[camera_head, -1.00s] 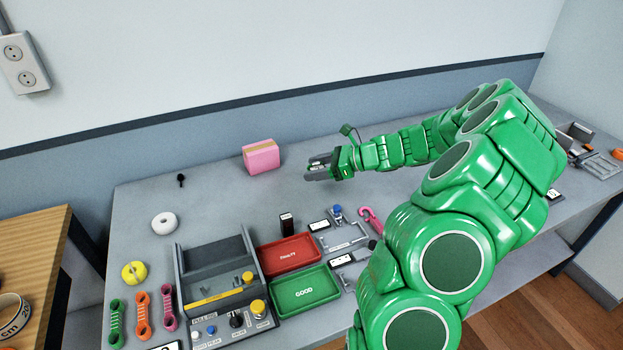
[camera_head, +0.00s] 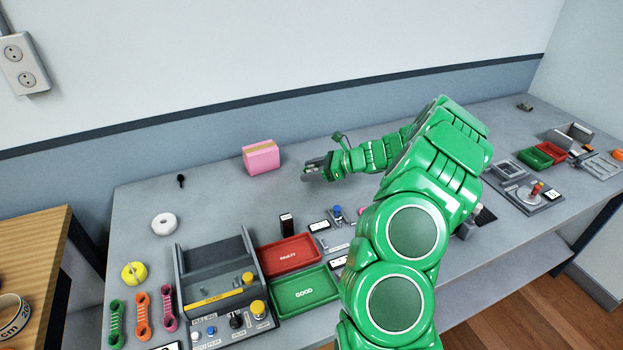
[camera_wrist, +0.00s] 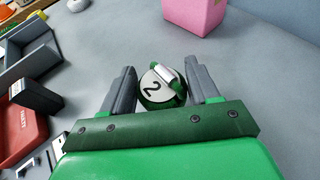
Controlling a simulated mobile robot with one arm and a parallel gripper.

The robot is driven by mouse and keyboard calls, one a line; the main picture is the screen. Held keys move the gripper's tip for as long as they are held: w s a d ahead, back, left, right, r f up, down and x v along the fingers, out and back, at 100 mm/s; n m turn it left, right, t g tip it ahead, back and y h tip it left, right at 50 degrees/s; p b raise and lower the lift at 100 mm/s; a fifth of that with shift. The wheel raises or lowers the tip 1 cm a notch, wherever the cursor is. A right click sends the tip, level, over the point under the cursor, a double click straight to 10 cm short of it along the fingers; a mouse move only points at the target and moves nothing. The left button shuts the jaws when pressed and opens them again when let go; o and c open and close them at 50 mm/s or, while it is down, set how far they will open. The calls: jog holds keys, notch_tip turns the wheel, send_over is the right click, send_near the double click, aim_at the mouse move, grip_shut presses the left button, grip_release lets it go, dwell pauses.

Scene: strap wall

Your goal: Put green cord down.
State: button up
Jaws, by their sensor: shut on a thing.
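My gripper (camera_head: 312,171) is over the middle of the bench, below and right of the pink block. In the wrist view its two grey fingers (camera_wrist: 161,97) flank a round green piece (camera_wrist: 157,92) with a white top marked 2. A short green and white part lies across that top. My gripper is shut on this piece; I cannot tell whether it touches the bench. A green cord bundle (camera_head: 116,323) lies at the bench's front left, well away from my gripper, beside an orange bundle (camera_head: 142,315) and a magenta one (camera_head: 168,306).
The pink block (camera_head: 261,158) stands near the wall. A red tray (camera_head: 289,255), a green tray (camera_head: 305,291) and a grey control unit (camera_head: 218,296) fill the front. Bare bench surrounds my gripper.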

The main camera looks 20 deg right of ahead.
jog(key=shift+w+f, duration=0.3)
jog(key=shift+f, duration=1.5)
jog(key=shift+f, duration=0.15)
jog(key=o, duration=1.1)
